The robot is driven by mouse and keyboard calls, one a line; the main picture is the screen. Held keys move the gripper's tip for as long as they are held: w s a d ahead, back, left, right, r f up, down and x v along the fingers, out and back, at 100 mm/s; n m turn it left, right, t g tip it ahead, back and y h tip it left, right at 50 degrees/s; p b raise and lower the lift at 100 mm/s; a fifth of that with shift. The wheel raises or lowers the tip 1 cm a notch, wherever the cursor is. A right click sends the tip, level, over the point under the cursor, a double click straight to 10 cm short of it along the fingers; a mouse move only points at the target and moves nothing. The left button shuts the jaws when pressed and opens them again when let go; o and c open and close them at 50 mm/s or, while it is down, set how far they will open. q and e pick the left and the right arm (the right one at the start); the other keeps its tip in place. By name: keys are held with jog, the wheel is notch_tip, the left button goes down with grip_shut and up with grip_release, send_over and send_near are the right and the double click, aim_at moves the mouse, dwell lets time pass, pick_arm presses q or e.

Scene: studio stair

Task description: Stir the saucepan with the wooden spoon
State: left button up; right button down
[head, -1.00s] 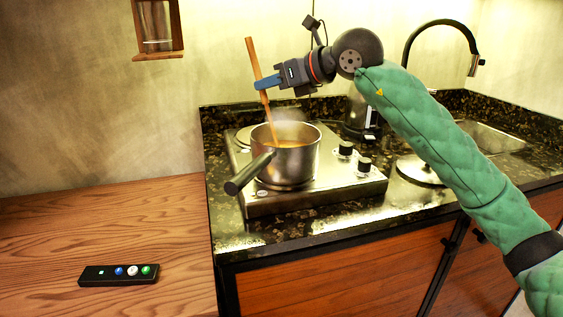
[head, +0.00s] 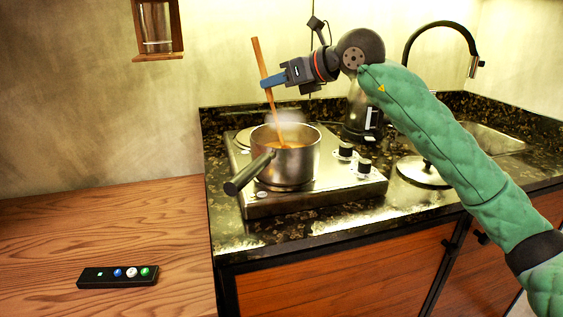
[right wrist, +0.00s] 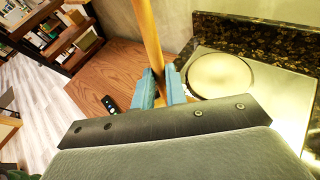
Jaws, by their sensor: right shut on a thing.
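The steel saucepan (head: 292,166) stands on the hob, its dark handle pointing to the front left. It holds an orange-brown liquid, and faint steam rises above it. The wooden spoon (head: 261,61) is tilted, its top leaning left and its lower end in the liquid; the spoon's bowl is hidden there. My right gripper (head: 267,83) is shut on the spoon's shaft above the pan. In the right wrist view the blue fingers (right wrist: 162,88) close around the spoon (right wrist: 149,35). My left gripper is not in view.
The steel hob (head: 345,190) sits on a dark speckled counter. A kettle (head: 362,115), a round lid (head: 424,173) and a sink with a black tap (head: 408,50) are to the right. A black remote (head: 118,276) lies on the wooden surface at left. A wall shelf holds a glass (head: 156,25).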

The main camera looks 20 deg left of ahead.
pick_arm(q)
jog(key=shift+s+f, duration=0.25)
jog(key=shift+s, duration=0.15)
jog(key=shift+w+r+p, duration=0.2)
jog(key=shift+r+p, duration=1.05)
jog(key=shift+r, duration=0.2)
pick_arm(e)
jog(key=shift+r, duration=4.5)
pick_arm(q)
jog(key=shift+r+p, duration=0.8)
jog(key=shift+p, duration=0.05)
pick_arm(e)
jog(key=shift+r, duration=2.5)
